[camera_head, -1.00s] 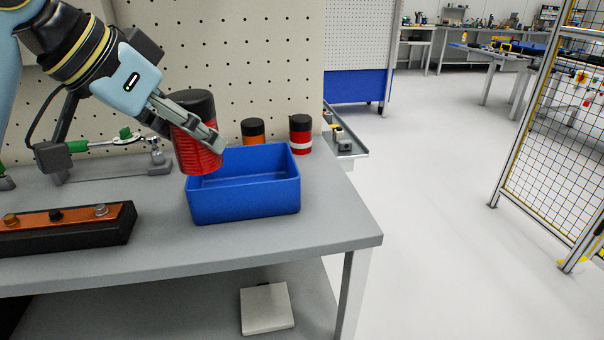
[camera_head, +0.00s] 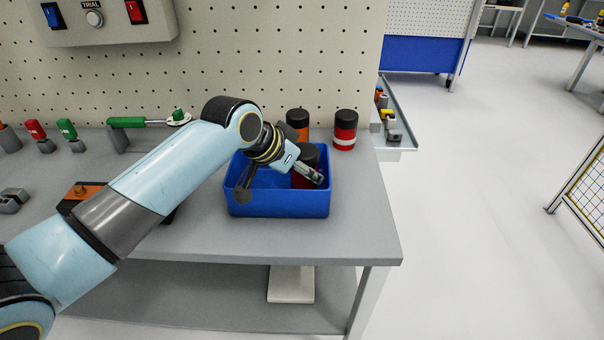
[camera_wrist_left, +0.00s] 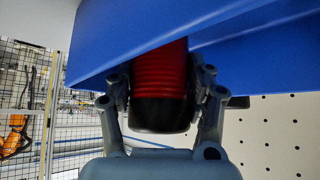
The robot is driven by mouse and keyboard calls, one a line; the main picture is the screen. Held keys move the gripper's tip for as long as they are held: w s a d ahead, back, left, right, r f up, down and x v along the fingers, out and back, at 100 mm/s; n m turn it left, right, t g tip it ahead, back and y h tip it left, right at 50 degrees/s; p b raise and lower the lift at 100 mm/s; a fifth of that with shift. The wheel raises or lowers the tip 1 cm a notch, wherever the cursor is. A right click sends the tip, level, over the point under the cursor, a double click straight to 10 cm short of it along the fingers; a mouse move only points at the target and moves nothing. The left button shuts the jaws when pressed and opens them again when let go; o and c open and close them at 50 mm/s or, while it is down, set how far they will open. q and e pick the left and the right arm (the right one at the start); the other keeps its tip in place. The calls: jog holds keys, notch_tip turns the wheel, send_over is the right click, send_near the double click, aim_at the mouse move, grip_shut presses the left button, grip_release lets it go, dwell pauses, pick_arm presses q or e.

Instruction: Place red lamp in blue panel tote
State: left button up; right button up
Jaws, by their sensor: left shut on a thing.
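The red lamp, a ribbed red cylinder with a black cap (camera_head: 306,158), is inside the blue tote (camera_head: 275,206), toward its right side. My left gripper (camera_head: 314,176) is shut on the lamp, reaching in from the left over the tote. In the left wrist view the lamp (camera_wrist_left: 160,75) sits between both fingers of the left gripper (camera_wrist_left: 162,90), beside the blue tote wall (camera_wrist_left: 110,45). The lamp's lower part is hidden by the tote and gripper, so I cannot tell whether it touches the floor of the tote. My right gripper is not in view.
Behind the tote stand an orange cylinder with a black cap (camera_head: 298,122) and a red one with a white band (camera_head: 345,130). A pegboard (camera_head: 290,60) backs the grey table (camera_head: 355,225). The table's right front is clear.

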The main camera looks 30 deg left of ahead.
pick_arm(q)
jog(key=shift+f, duration=0.85)
jog(key=shift+f, duration=0.15)
jog(key=o, duration=1)
